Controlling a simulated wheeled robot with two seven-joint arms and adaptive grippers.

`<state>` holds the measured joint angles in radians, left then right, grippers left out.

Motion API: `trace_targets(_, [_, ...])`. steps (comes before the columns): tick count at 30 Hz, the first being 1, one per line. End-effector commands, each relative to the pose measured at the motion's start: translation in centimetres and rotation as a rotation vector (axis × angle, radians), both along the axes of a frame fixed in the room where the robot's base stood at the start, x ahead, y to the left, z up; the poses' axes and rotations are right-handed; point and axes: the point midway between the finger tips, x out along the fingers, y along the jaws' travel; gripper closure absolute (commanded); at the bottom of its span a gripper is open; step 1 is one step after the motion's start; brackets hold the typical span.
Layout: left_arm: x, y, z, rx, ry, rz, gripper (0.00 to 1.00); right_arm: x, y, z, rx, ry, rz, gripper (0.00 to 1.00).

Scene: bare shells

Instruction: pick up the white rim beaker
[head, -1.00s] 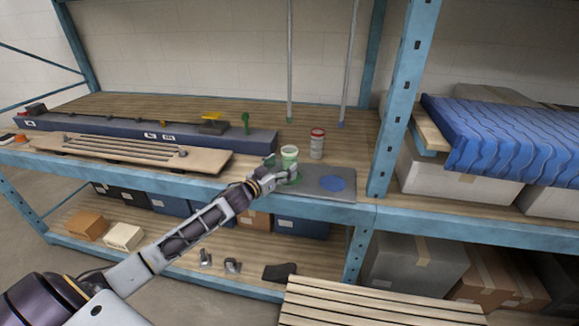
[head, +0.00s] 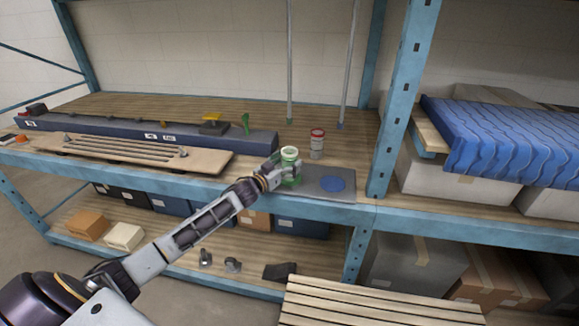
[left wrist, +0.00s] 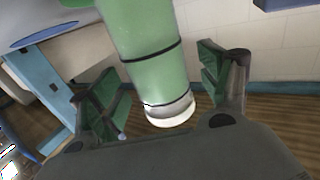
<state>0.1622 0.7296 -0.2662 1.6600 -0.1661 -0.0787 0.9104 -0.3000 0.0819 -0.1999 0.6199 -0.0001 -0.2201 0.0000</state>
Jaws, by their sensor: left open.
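The white rim beaker (head: 290,153) is a green cylinder with dark bands and a white rim. It stands upright at the left part of a grey mat (head: 312,189) on the shelf. In the left wrist view the beaker (left wrist: 145,50) fills the space between the fingers, its white rim toward the palm. My left gripper (head: 282,172) is open, with its fingers on either side of the beaker; it also shows in the left wrist view (left wrist: 160,88). Gaps show between the pads and the beaker there. The beaker's foot is partly hidden by the gripper in the head view. My right gripper is not in view.
A red-rimmed pale container (head: 317,143) stands behind and right of the beaker. A blue disc (head: 332,184) lies on the mat. A dark blue beam (head: 130,133) and a slotted wooden board (head: 130,152) lie to the left. A blue post (head: 398,100) rises at right.

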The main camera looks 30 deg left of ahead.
Motion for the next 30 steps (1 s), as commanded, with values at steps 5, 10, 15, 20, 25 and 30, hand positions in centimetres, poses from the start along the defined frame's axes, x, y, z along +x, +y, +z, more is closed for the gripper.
trace_targets(5, [1.1, -0.2, 0.1, -0.001, -0.001, 0.000, 0.23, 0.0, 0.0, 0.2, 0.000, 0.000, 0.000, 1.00])
trace_targets(10, [1.5, -0.3, 0.0, 0.000, 0.000, 0.000, 0.23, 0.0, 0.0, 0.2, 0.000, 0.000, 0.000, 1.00])
trace_targets(15, [1.6, -0.4, 0.0, 0.000, 0.000, 0.000, 0.23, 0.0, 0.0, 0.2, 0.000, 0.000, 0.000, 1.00])
trace_targets(20, [1.6, -0.4, 0.0, 0.000, 0.000, 0.000, 0.23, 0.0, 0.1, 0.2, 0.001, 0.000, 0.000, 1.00])
trace_targets(25, [1.6, -0.4, 0.0, 0.000, 0.000, 0.000, 0.24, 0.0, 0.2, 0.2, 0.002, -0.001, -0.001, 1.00])
trace_targets(30, [1.6, -0.3, 0.0, 0.000, 0.000, 0.000, 0.46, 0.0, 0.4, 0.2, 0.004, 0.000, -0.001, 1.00])
